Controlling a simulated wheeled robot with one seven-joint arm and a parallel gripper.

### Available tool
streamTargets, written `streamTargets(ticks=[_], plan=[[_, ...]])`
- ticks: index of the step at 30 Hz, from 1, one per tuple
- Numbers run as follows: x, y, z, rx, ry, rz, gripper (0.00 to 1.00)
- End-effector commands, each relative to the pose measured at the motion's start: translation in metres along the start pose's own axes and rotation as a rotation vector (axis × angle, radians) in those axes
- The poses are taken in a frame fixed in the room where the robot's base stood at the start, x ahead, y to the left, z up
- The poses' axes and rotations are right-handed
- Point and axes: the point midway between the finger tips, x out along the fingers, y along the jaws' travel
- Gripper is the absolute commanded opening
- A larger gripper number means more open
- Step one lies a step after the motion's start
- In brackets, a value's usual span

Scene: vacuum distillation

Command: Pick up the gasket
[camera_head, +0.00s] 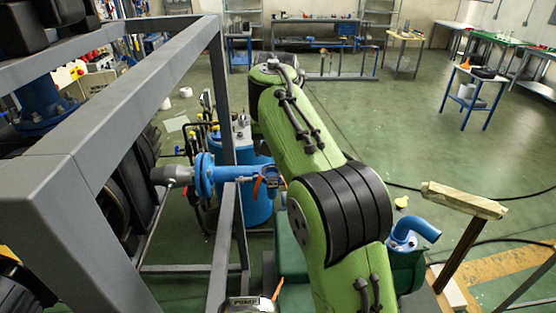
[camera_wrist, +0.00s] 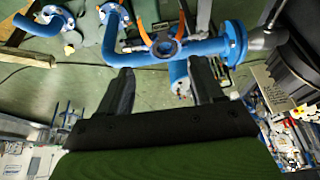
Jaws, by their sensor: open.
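No separate gasket can be made out for certain. A dark round ring (camera_wrist: 165,47) shows on the upright opening of a blue pipe (camera_wrist: 200,48) in the wrist view, with orange strips beside it. I cannot tell whether this ring is the gasket or part of the pipe. The same opening shows small in the head view (camera_head: 271,176). My gripper (camera_wrist: 162,67) is open, its two dark fingers apart and pointing toward the blue pipe, with nothing seen between them. In the head view my gripper is hidden behind my green arm.
A grey metal frame (camera_head: 150,85) stands close at the left. A blue flange (camera_head: 205,175) joins the pipe to a grey fitting beside it. A bent blue pipe (camera_head: 410,230) and a wooden-topped stand (camera_head: 463,200) are at the right. Green floor lies open beyond.

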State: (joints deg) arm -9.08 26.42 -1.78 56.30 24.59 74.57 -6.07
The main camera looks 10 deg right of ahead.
Motion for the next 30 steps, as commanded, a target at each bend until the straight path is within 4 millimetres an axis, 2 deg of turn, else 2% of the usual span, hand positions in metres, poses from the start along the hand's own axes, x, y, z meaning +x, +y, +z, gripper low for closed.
streamTargets(ticks=[9, 12, 17, 24, 30], plan=[[0.078, 0.001, 0.003, 0.0, -0.005, 0.0, 0.66], [0.096, 0.001, 0.003, 0.001, -0.003, 0.0, 0.66], [0.113, 0.001, 0.002, 0.0, -0.002, 0.0, 0.66], [0.153, 0.002, 0.002, 0.0, -0.002, -0.001, 0.66], [0.158, 0.002, 0.001, -0.001, 0.001, -0.001, 0.66]])
